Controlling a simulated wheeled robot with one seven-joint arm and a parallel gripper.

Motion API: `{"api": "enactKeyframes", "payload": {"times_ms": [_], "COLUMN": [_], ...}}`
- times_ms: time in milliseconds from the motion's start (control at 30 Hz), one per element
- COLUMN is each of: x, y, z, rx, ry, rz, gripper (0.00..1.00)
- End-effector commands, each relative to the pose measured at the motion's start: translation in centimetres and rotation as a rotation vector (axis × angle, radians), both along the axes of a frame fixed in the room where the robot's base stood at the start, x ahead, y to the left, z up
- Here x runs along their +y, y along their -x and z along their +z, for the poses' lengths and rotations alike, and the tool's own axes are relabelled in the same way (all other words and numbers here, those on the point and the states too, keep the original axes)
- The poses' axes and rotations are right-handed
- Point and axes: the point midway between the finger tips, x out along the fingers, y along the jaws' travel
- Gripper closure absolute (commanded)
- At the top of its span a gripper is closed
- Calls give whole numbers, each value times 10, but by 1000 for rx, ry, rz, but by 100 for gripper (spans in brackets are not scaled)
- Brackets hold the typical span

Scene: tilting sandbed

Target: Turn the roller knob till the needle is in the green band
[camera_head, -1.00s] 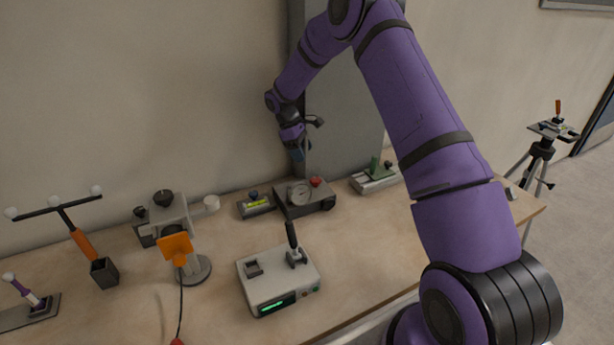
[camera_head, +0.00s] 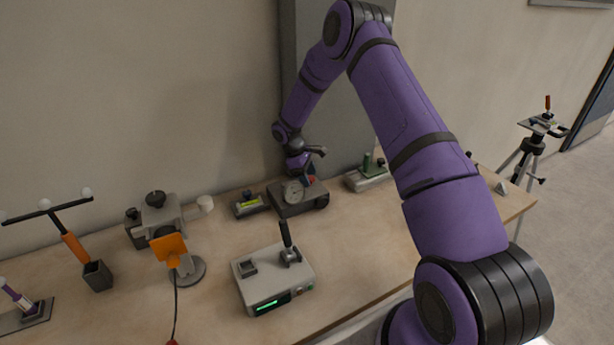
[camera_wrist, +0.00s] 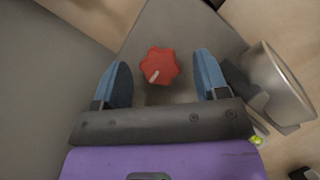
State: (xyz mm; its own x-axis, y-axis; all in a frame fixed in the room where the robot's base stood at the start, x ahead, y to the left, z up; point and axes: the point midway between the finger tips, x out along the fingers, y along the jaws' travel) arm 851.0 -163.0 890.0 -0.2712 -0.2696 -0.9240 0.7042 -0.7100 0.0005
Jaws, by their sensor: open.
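The red lobed knob (camera_wrist: 159,66) with a pale pointer mark sits on a grey box (camera_head: 290,208) at the back of the bench. My gripper (camera_wrist: 161,78) is open, its blue fingers on either side of the knob with clear gaps; I cannot tell its height above it. In the head view my gripper (camera_head: 309,175) is over the box's right part and mostly hides the knob. A round dial (camera_head: 293,191) faces forward on the box. Its needle and green band are too small to read.
A metal cylinder (camera_wrist: 275,85) stands right of my gripper in the wrist view. A block with a yellow-green level vial (camera_head: 250,205) is left of the box, a green-topped fixture (camera_head: 368,174) right. A grey lever box (camera_head: 273,278) stands in front.

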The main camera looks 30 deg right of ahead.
Motion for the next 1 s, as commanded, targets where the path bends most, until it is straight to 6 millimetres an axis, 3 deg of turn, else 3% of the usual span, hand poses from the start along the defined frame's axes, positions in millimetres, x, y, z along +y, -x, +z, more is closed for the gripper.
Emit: {"api": "enactKeyframes", "payload": {"times_ms": [133, 367, 733, 1000], "x": [0, 0, 0, -1], "y": [0, 0, -1, -2], "z": [0, 0, 0, 0], "rx": [0, 0, -1, 0], "ry": [0, 0, 0, 0], "rz": [0, 0, -48, -225], "gripper": [33, 82, 82, 82]}}
